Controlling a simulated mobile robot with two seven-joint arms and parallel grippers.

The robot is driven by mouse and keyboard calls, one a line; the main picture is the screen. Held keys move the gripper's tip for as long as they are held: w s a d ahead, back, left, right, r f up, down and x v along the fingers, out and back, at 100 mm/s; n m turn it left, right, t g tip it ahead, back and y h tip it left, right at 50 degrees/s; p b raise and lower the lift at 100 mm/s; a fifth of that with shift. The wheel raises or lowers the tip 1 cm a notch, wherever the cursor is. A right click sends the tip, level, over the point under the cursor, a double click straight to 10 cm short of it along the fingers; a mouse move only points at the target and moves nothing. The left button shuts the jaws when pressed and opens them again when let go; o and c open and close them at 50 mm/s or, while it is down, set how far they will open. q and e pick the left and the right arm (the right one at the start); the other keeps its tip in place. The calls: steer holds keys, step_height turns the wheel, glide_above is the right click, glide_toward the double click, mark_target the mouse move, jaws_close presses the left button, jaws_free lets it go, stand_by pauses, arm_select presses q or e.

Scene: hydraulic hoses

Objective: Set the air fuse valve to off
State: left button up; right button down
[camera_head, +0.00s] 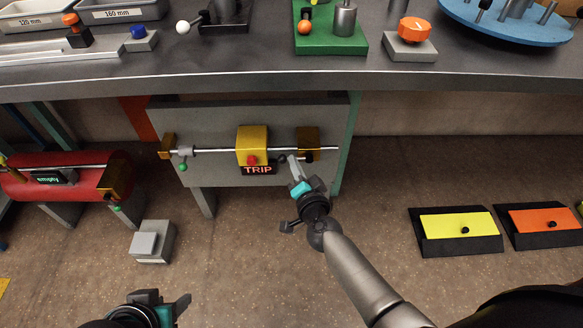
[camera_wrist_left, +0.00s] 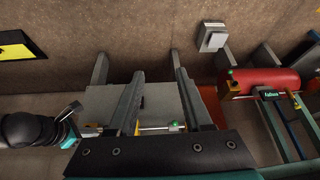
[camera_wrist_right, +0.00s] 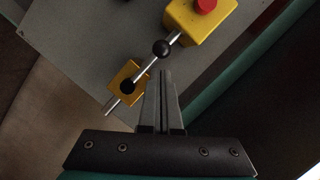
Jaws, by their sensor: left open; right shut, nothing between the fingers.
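The air fuse assembly on the grey panel (camera_head: 220,115) has a yellow box (camera_head: 252,140) with a red button and a lit TRIP sign (camera_head: 257,170). A pipe (camera_head: 215,151) runs through it, with a brass block (camera_head: 308,138) at the right. In the right wrist view, a lever with a black ball knob (camera_wrist_right: 161,47) lies beside the brass block (camera_wrist_right: 118,78), roughly along the pipe. My right gripper (camera_head: 291,158) is shut and empty, its tips close to that knob; contact is unclear. My left gripper (camera_wrist_left: 158,75) is open and empty, low at the front left.
A red tank (camera_head: 65,178) stands left, a grey pedal block (camera_head: 150,242) on the floor. The workbench edge (camera_head: 250,82) overhangs the panel. Yellow (camera_head: 455,223) and orange (camera_head: 545,219) pads lie right.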

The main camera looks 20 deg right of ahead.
arm_select(q)
steer(key=shift+w+d+r+t, duration=0.1)
steer(key=shift+w+d+t, duration=0.4)
steer(key=shift+w+d, duration=0.1)
arm_select(e)
steer(key=shift+w+a+f, duration=0.35)
steer(key=shift+w, duration=0.05)
arm_select(q)
steer(key=shift+s, duration=0.1)
steer(key=shift+s+a+r+g, duration=0.25)
steer(key=shift+s+a+g, duration=0.55)
steer(key=shift+s+a, duration=0.15)
arm_select(e)
steer(key=shift+f+n, duration=0.15)
steer(key=shift+n, duration=0.15)
